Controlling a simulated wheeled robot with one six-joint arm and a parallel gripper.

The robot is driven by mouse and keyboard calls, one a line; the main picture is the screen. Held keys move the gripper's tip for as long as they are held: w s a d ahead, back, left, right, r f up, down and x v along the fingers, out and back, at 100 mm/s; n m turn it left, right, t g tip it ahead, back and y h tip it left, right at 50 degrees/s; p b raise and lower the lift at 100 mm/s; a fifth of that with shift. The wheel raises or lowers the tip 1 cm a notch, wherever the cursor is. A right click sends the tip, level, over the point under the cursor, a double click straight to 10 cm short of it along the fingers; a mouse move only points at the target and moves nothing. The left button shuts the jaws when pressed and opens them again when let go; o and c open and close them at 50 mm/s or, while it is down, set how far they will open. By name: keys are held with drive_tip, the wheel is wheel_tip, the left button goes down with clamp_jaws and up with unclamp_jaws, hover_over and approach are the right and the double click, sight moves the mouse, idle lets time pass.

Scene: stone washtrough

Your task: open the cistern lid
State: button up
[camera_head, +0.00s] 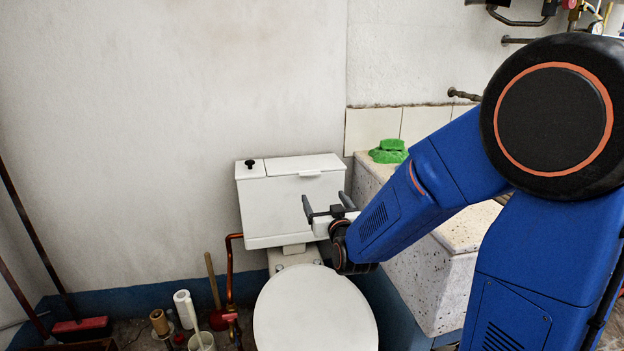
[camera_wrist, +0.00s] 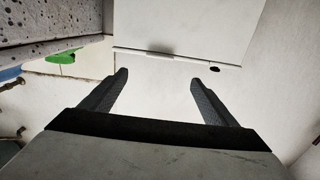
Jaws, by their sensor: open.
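The white cistern (camera_head: 290,210) stands against the wall, and its lid (camera_head: 290,165) lies flat and closed on top. A small tab (camera_head: 310,173) sticks out at the lid's front edge, and a black knob (camera_head: 249,164) stands at the top left. My gripper (camera_head: 326,203) is open and empty in front of the cistern's right part, below the lid's edge in the picture. In the wrist view the scene is upside down: the cistern front (camera_wrist: 190,22) is at the top, with the tab (camera_wrist: 160,54) beyond and between my open fingers (camera_wrist: 158,78), apart from them.
A closed toilet seat (camera_head: 315,310) is below the cistern. A speckled stone trough (camera_head: 420,280) with a green item (camera_head: 389,151) stands to the right, close to my arm. A copper pipe (camera_head: 230,270), a brush and rolls are at the lower left. The wall above the cistern is bare.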

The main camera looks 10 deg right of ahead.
sight(311, 175)
drive_tip(key=w, duration=1.7)
drive_tip(key=shift+w, duration=0.15)
